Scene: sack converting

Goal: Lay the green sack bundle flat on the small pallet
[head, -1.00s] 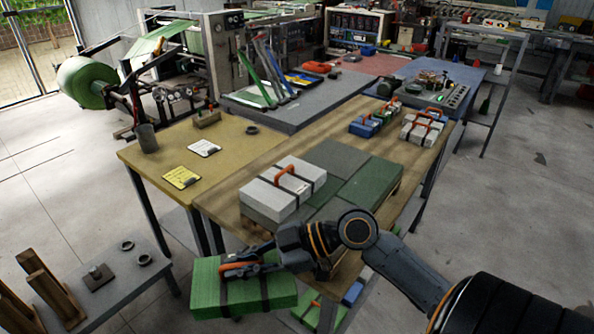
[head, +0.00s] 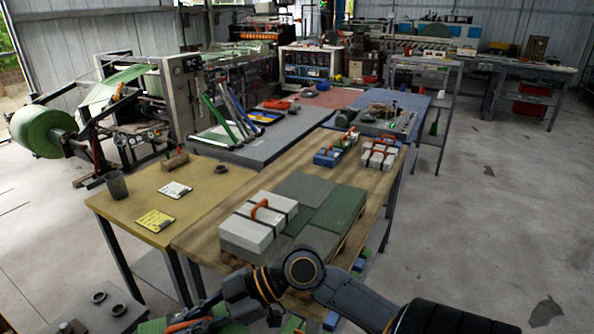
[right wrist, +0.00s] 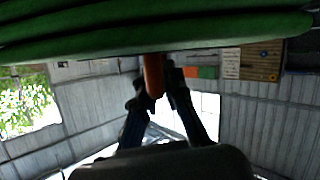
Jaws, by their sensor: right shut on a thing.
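The green sack bundle (head: 236,327) is partly visible at the bottom edge of the head view, with the rest cut off. My right gripper (head: 200,320) is shut on its orange handle. In the right wrist view the green bundle (right wrist: 150,30) spans the top, and the orange handle (right wrist: 153,75) is between the fingers of my right gripper (right wrist: 155,88). The small pallet, low and topped with grey and green panels (head: 337,208), is on the wooden table. A white sack bundle (head: 258,225) with an orange handle lies on its left part. My left gripper is not in view.
Smaller blue bundles (head: 330,155) and white bundles (head: 380,155) stand at the table's far end. A yellow-topped table (head: 205,185) with a cup and note cards adjoins on the left. A low grey bench (head: 90,318) with rings is at bottom left.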

